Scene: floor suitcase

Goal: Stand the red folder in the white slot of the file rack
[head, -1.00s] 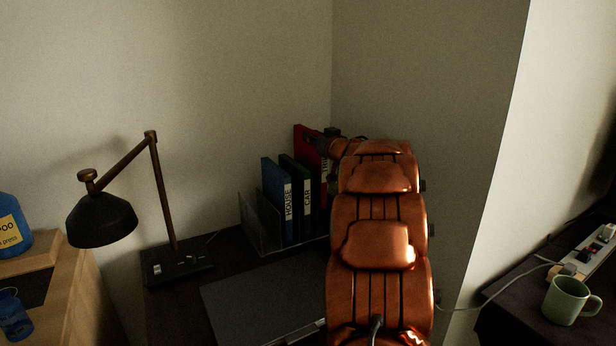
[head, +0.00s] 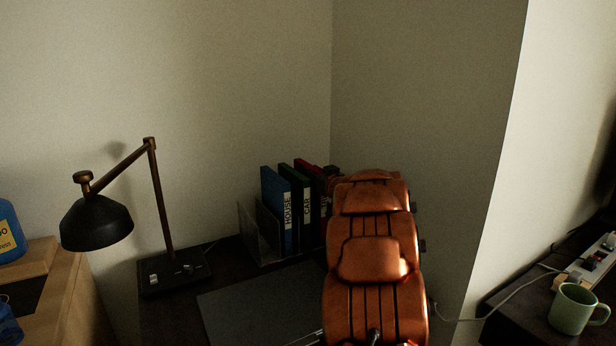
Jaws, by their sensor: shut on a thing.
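The red folder (head: 309,167) stands upright at the right end of the row in the file rack (head: 262,234), with its top about level with its neighbours. A blue HOUSE folder (head: 272,197) and a dark green CAR folder (head: 299,195) stand to its left. My gripper (head: 331,172) is shut on the red folder at its right side, mostly hidden behind my orange arm. The arm also hides the rack's right end. I cannot see the white slot or whether the folder's lower edge is in it.
A black desk lamp (head: 97,222) stands to the left on the dark desk. A flat grey laptop-like slab (head: 255,305) lies in front of the rack. A wall corner rises close behind. A green mug (head: 573,309) and a power strip (head: 592,261) are at the far right.

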